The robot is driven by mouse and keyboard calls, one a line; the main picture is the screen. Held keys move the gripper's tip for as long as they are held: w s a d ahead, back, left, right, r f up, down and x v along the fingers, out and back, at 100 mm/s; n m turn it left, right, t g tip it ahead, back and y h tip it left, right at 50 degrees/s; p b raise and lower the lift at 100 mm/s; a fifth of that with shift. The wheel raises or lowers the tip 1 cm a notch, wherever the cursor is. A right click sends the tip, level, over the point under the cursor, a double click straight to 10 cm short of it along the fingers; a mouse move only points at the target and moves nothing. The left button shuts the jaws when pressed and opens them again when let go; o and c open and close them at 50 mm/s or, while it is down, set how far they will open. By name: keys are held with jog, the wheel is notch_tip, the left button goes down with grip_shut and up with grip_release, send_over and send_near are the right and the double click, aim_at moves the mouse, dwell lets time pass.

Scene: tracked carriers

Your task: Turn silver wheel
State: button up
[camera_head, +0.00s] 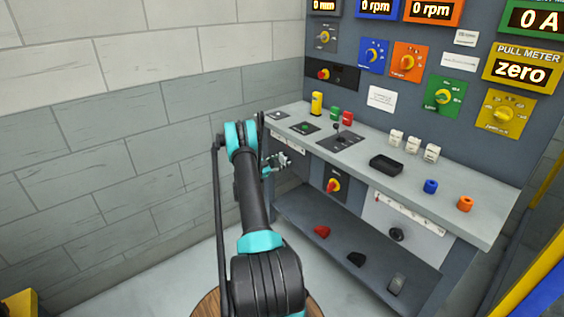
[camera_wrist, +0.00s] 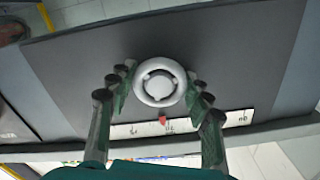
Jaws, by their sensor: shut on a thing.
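The silver wheel (camera_wrist: 160,82) shows in the wrist view as a pale ring with a round hub, mounted on a dark grey panel (camera_wrist: 240,62). My gripper (camera_wrist: 159,88) has one finger on its left and one on its right, shut on the wheel's rim. A white scale strip (camera_wrist: 205,122) with a red pointer (camera_wrist: 163,120) lies just below the wheel in that view. In the head view my gripper (camera_head: 275,162) is at the left end of the grey console, and the wheel is hard to make out there.
The console top (camera_head: 465,190) carries a black tray (camera_head: 386,165), blue (camera_head: 431,187) and orange (camera_head: 465,204) pieces and a lever (camera_head: 337,130). A lower shelf (camera_head: 335,248) holds several small things. A block wall (camera_head: 110,130) stands left of my arm.

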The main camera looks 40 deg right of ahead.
jog(key=shift+m, duration=1.1)
jog(key=o, duration=1.2)
jog(key=shift+c, duration=0.2)
jog(key=s+a, duration=0.1)
jog(key=a, duration=1.1)
jog(key=shift+a, duration=0.1)
